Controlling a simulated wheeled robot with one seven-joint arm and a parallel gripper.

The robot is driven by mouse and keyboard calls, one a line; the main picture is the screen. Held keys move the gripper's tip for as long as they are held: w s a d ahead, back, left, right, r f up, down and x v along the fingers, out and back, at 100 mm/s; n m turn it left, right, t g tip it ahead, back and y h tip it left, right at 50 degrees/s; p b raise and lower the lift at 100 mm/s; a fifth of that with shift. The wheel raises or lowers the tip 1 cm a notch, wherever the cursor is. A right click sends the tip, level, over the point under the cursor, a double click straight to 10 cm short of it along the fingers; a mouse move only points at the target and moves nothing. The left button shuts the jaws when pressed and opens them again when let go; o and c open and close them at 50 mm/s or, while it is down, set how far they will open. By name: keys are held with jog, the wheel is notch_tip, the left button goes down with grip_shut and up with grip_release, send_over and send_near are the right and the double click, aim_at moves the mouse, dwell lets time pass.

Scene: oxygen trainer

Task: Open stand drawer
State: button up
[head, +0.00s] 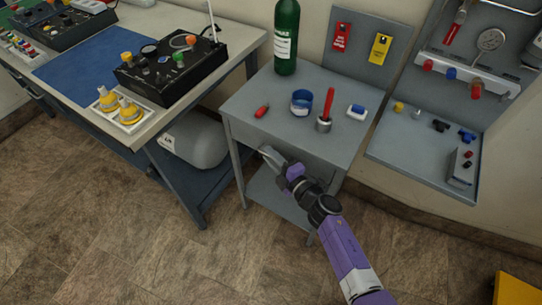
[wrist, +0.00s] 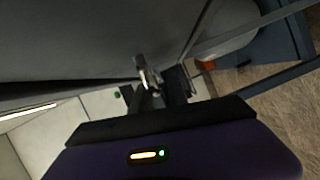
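The grey metal stand (head: 262,96) is in the middle of the head view. Its drawer front (head: 312,167) is under the top at the near side and looks flush with the stand, as far as the arm lets me see. My gripper (head: 268,154) is at the drawer front, with its tips close to it. In the wrist view a small metal piece, seemingly the drawer handle (wrist: 148,74), shows between the dark fingers of my gripper (wrist: 155,92). I cannot tell whether the fingers press on it. The handle is hidden in the head view.
A workbench (head: 150,118) stands left, a grey wall panel (head: 425,150) right. The floor in front is clear.

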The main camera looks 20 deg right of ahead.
grip_shut()
jog(key=shift+s+a+f, duration=0.1)
dwell(1.2)
